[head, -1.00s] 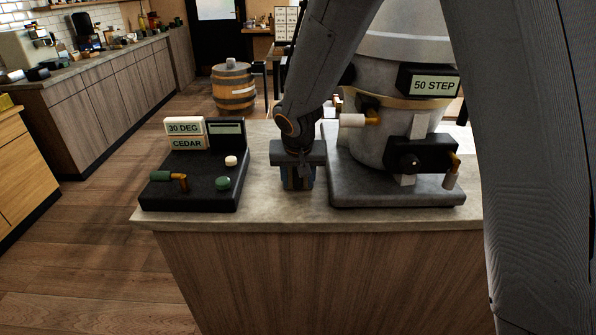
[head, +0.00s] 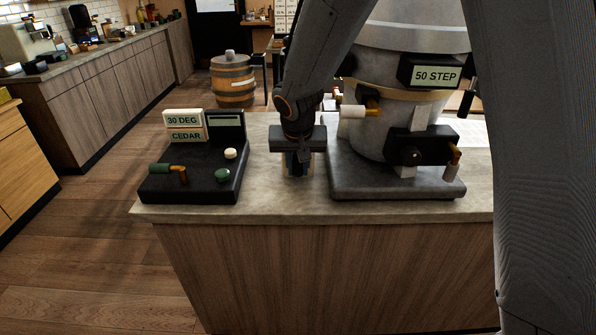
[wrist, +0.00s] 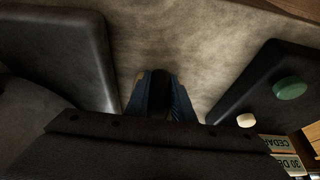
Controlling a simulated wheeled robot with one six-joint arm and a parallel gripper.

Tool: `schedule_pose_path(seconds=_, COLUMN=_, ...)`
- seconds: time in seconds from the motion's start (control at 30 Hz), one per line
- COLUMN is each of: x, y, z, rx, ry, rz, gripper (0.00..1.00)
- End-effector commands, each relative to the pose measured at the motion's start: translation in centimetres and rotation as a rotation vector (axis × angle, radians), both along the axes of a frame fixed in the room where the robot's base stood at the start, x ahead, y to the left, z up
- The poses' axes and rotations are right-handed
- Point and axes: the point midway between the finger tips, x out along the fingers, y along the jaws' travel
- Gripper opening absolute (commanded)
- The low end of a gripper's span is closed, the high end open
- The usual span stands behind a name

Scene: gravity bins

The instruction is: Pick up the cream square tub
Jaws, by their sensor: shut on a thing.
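My gripper (head: 298,170) points down over the stone counter, between the black console and the large grey vessel. Its blue fingers also show in the wrist view (wrist: 160,108), close together around a small thing (wrist: 159,90) that looks dark from above. The fingers and wrist hide most of it, so its colour and shape are hard to tell. No cream square tub shows clearly anywhere else on the counter. I cannot tell whether the held thing touches the counter.
The black console (head: 195,178) with knobs and "30 DEG" and "CEDAR" labels stands left. The grey vessel (head: 405,100), labelled "50 STEP", stands close on the right on its slab (head: 390,185). The counter (head: 270,205) is bare in front. A barrel (head: 233,85) stands behind.

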Motion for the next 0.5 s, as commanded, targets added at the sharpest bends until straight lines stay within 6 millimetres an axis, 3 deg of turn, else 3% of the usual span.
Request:
schedule_pose_path(seconds=0.13, x=0.2, y=0.1, z=2.1, rx=0.003, ry=-0.005, rz=0.0, gripper=0.0)
schedule_pose_path(seconds=0.5, x=-8.8, y=0.4, z=1.8, rx=0.002, ry=-0.003, rz=0.005, gripper=0.0)
